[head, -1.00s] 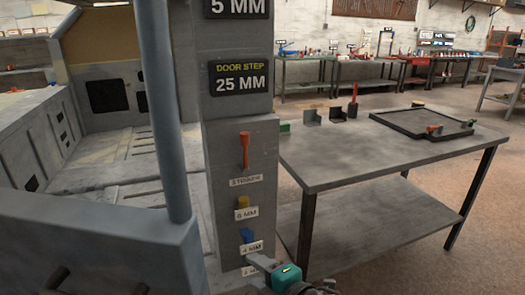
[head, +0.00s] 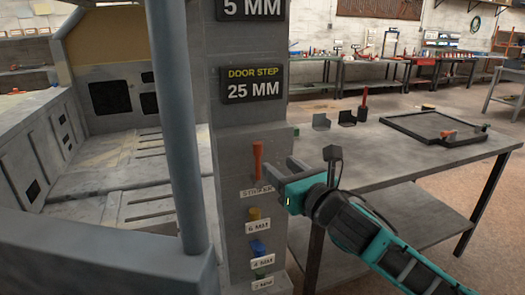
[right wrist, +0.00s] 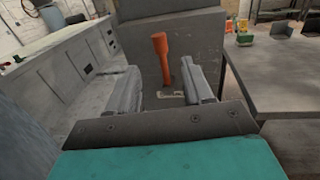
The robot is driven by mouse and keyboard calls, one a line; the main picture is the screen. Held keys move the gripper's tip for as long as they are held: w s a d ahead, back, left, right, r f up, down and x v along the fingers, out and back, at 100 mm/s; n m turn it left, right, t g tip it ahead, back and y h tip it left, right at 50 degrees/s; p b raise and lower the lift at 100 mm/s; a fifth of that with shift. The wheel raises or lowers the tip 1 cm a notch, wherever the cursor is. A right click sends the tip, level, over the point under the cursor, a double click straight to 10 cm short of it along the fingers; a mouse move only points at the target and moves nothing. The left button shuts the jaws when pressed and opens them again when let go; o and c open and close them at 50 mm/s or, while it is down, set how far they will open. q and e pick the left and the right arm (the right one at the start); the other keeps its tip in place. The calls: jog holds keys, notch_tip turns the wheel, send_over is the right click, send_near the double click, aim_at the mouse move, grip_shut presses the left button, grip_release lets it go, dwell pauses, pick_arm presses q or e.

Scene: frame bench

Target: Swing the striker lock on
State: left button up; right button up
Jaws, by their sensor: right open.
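The striker lock is an orange-red lever (head: 258,161) on the front of the grey post (head: 236,190), standing upright above a label that is partly hidden. It also shows in the right wrist view (right wrist: 161,58), between and beyond the two fingers. My right gripper (head: 277,177) is open, its fingers pointing left toward the lever, just right of and below it. In the right wrist view the right gripper (right wrist: 165,88) has its fingers apart with nothing held; whether they touch the lever cannot be told. My left gripper is not in view.
A blue-grey upright bar (head: 175,130) stands to the left. A workbench (head: 380,155) with a black tray (head: 435,127) stands to the right.

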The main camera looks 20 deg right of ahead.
aim_at(260, 151)
jog(key=w, duration=0.3)
jog(key=w+a, duration=0.1)
jog(key=w, duration=0.5)
jog(key=shift+w+a, duration=0.1)
jog(key=shift+a, duration=0.3)
jog(key=shift+c, duration=0.3)
grip_shut()
